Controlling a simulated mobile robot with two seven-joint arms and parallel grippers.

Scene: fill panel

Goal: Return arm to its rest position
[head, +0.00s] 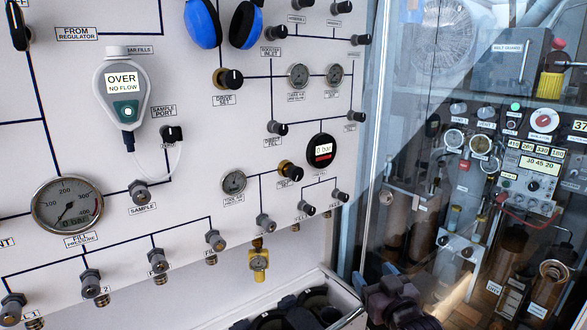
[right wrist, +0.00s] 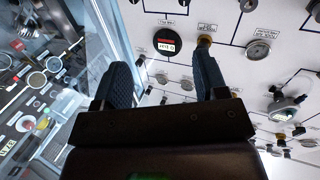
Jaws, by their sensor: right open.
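My right gripper (head: 397,302) shows at the bottom edge of the head view, low in front of the right end of the white fill panel (head: 320,215). In the right wrist view its two dark ridged fingers (right wrist: 162,72) stand wide apart with nothing between them. Beyond them the panel appears upside down, with the round digital gauge (right wrist: 166,41) and a brass-collared knob (right wrist: 204,41) near the fingertips' line of sight. The gripper touches no panel control that I can see. My left gripper is not in view.
A glass-fronted cabinet (head: 455,120) with gauges and cylinders stands right of the panel. A grey analyser (head: 121,95) reading "OVER NO FLOW" hangs on the panel. A light-rimmed bin (head: 335,285) with dark round items is beside my right gripper.

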